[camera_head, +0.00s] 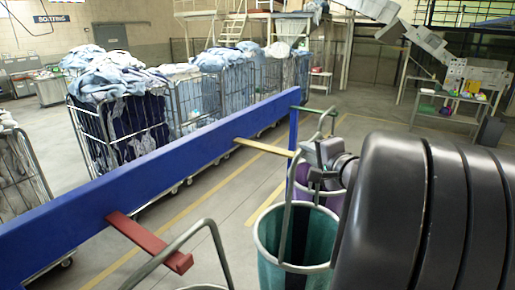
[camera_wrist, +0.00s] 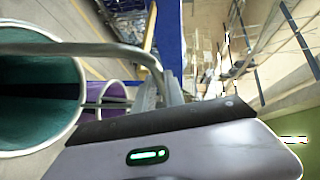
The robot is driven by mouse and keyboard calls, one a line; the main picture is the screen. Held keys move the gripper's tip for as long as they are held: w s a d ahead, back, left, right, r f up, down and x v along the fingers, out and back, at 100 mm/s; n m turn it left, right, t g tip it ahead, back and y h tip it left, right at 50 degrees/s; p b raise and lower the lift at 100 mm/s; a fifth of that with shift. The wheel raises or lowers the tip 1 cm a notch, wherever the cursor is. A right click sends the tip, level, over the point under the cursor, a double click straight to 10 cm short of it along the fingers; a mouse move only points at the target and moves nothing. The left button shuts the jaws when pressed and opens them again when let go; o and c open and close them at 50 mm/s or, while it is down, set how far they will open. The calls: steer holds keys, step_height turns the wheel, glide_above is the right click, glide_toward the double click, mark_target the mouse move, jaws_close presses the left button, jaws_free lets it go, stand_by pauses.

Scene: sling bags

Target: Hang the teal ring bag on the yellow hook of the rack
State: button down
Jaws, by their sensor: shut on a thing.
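The teal ring bag (camera_head: 268,237) has a pale rim and a grey hoop handle. My gripper (camera_head: 318,165) is shut on this handle and holds the bag mouth up, right of the yellow hook (camera_head: 264,147). The handle's upper bend is close to the yellow hook's free end; I cannot tell whether it is around the hook or only beside it. The rack (camera_head: 200,150) is a blue beam with hooks sticking out to the right. In the wrist view, the teal bag (camera_wrist: 38,100) is at the left, its handle running to my gripper (camera_wrist: 168,92).
A red hook (camera_head: 150,240) is nearer, with a grey hoop (camera_head: 185,240) close to its end. A green hook (camera_head: 312,110) is farther along, with a purple bag (camera_head: 325,198) near it. A blue post (camera_head: 293,140) stands at the beam's far end. Laundry cages (camera_head: 120,125) stand behind.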

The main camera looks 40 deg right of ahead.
steer(key=w+f, duration=0.1)
steer(key=w, duration=0.1)
steer(key=w+a+f+b, duration=0.1)
steer(key=w, duration=0.1)
steer(key=w+a+f+b, duration=0.1)
steer(key=w, duration=0.1)
steer(key=shift+w, duration=0.4)
stand_by(0.3)
